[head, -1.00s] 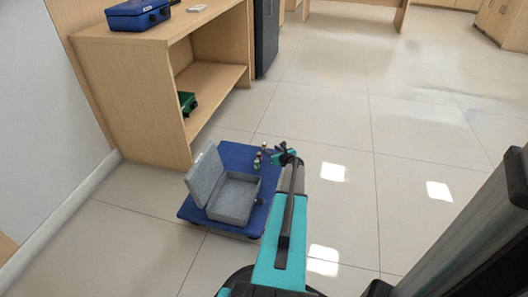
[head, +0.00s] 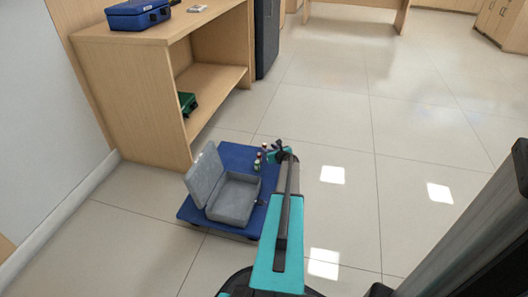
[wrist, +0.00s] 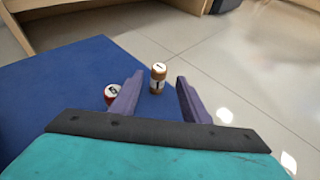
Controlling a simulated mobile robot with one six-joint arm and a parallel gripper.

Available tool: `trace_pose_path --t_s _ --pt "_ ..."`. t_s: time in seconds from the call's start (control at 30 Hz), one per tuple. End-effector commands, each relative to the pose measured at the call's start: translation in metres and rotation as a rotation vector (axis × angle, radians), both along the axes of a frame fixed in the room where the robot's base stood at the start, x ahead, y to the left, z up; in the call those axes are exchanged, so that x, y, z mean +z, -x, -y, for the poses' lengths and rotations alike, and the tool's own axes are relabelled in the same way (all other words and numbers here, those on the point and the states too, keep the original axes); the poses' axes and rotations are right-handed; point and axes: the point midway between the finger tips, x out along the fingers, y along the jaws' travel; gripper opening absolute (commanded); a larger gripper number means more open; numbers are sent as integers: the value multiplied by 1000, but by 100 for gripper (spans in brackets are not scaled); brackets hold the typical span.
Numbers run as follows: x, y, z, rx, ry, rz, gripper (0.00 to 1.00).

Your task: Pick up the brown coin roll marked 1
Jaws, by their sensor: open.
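The brown coin roll marked 1 (wrist: 157,80) stands upright on the blue platform, with a white band and a pale top bearing the mark. In the wrist view it shows between the two purple fingers of my gripper (wrist: 159,76), beyond them and apart from both. My gripper is open and empty. A red coin roll (wrist: 112,92) with a white top stands to its left, partly hidden by the left finger. In the head view my gripper (head: 282,152) is at the platform's right edge beside the small rolls; which one is brown is hard to tell there.
The blue platform (head: 235,154) carries an open grey cash box (head: 232,199) with its lid raised on the left. A wooden counter (head: 130,90) stands behind, holding a blue box (head: 138,15) and a green box (head: 187,103). The tiled floor to the right is clear.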

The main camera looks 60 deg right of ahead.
Motion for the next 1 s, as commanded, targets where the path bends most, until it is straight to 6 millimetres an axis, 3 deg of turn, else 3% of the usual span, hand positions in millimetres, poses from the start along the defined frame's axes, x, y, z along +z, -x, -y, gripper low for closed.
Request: trace_pose_path --t_s 0.43,1.0 --pt "-18 -33 21 0 1 0 42" --pt "-18 -36 24 -1 0 0 42"
